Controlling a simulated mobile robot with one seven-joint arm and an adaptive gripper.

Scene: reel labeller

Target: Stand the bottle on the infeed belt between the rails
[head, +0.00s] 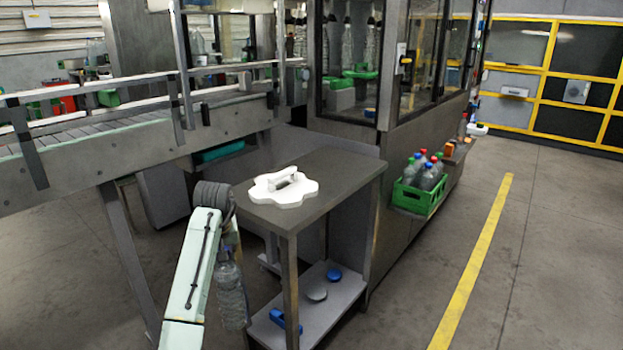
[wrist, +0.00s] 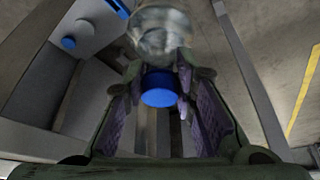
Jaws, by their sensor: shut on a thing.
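A clear plastic bottle (head: 231,292) hangs below my arm in the head view, beside the small side table. In the wrist view its blue cap (wrist: 159,88) lies between the two jaws of my gripper (wrist: 160,105), with the clear bottle body (wrist: 160,30) beyond. My gripper is shut on the bottle near its neck; in the head view the arm mostly hides the jaws. The infeed belt (head: 75,137) runs at upper left, with metal rails (head: 150,102) along it. The bottle is lower than the belt and apart from it.
The side table (head: 340,167) carries a white lobed part with a handle (head: 284,187). Its lower shelf (head: 318,312) holds blue and grey round pieces. A green crate of bottles (head: 418,190) hangs on the machine. The floor at right, around the yellow line (head: 474,262), is clear.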

